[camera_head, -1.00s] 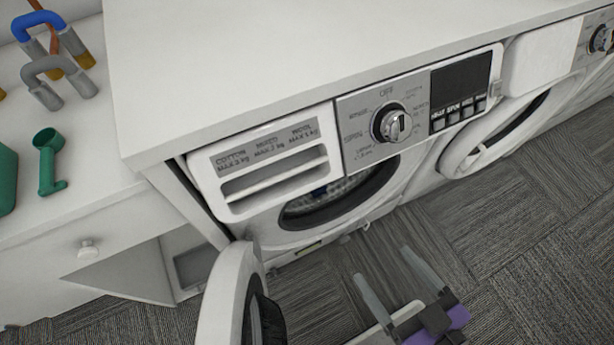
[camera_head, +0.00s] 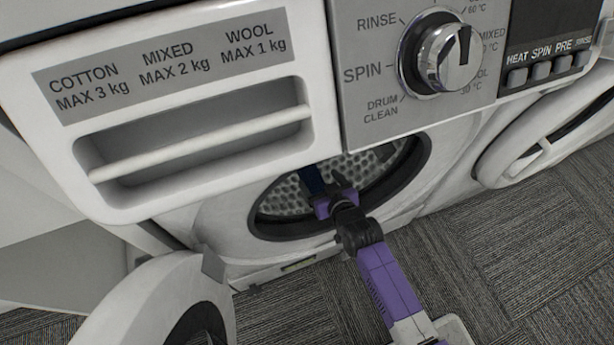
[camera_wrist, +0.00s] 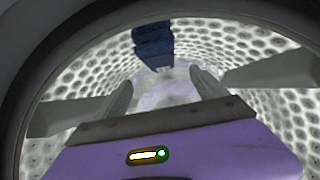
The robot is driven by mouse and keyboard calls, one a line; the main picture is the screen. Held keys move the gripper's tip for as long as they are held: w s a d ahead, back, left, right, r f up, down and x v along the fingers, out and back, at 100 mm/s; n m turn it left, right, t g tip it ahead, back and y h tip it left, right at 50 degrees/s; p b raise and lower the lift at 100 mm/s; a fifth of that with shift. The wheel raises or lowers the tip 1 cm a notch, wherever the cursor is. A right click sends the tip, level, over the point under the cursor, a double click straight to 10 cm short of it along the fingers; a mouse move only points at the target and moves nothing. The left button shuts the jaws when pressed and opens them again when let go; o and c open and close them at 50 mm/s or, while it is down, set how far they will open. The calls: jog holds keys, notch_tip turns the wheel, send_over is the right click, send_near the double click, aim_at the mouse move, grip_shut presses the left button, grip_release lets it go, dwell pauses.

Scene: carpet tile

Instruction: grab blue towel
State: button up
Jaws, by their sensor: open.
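The blue towel (camera_wrist: 153,44) hangs in the upper middle of the wrist view, inside the perforated washing machine drum. In the head view a small dark blue part of the towel (camera_head: 312,178) shows through the round door opening. My gripper (camera_wrist: 164,84) is open and empty, with its two fingers apart inside the drum mouth. The towel is ahead of the fingertips and appears apart from them. In the head view my gripper (camera_head: 328,190) is at the opening, and its fingers are largely hidden.
The washing machine's open door (camera_head: 160,300) stands at the lower left. The dark rim (camera_head: 300,230) of the opening surrounds my gripper. The detergent drawer (camera_head: 200,140) and control knob (camera_head: 440,55) are above. A second machine's door (camera_head: 540,140) is at the right, with carpet (camera_head: 480,260) in front.

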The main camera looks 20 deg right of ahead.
aim_at(311, 176)
jog(key=b+x, duration=0.4)
jog(key=x, duration=0.4)
jog(key=shift+w+a+f, duration=0.1)
jog(key=shift+w, duration=0.15)
jog(key=c, duration=1.7)
